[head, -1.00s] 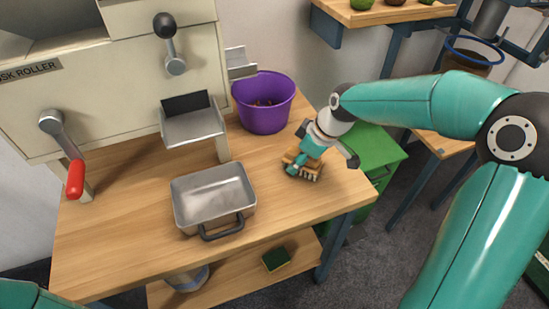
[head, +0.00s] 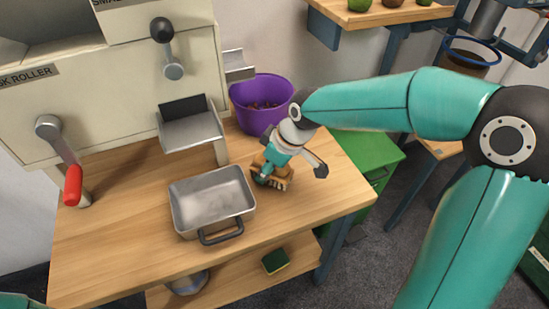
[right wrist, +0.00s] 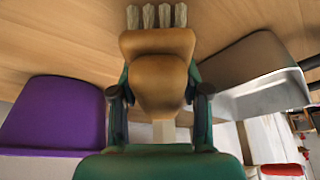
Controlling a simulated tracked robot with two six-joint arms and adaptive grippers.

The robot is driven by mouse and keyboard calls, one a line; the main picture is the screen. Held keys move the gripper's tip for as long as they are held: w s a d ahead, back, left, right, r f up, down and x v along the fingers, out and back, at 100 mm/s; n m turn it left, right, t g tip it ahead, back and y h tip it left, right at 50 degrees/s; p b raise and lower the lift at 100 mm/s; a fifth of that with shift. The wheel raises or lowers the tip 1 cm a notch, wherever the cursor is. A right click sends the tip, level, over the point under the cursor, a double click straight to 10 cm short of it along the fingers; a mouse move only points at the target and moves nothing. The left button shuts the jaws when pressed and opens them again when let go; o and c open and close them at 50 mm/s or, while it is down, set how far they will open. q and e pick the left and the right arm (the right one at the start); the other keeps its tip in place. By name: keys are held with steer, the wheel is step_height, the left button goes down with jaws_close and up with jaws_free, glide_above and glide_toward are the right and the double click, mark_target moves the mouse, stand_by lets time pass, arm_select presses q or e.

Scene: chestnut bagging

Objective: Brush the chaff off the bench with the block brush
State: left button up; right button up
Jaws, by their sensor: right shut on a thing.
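The block brush (head: 280,180), brown wood with pale bristles, is low over the wooden bench (head: 105,235), between the metal tray and the bench's right side. I cannot tell for sure whether the bristles touch the top. My right gripper (head: 266,172) is shut on the brush. In the right wrist view its two fingers (right wrist: 160,92) flank the rounded brown brush body (right wrist: 158,55), with the bristle tufts at the top. I cannot make out any chaff on the bench. My left gripper is out of view.
A metal tray (head: 178,205) with a dark handle lies left of the brush. A purple bucket (head: 262,92) with brown contents stands behind. The roller machine (head: 110,100) with its chute fills the back left. A green bin (head: 372,150) is beyond the right edge.

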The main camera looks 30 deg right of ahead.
steer(key=shift+s+r+p, duration=0.1)
steer(key=shift+r+p, duration=0.2)
steer(key=shift+r, duration=0.6)
step_height(320, 180, up, 4)
steer(key=p, duration=0.3)
steer(key=shift+r, duration=0.2)
steer(key=shift+d+r+p, duration=0.1)
steer(key=shift+r+p, duration=0.1)
steer(key=shift+p, duration=0.15)
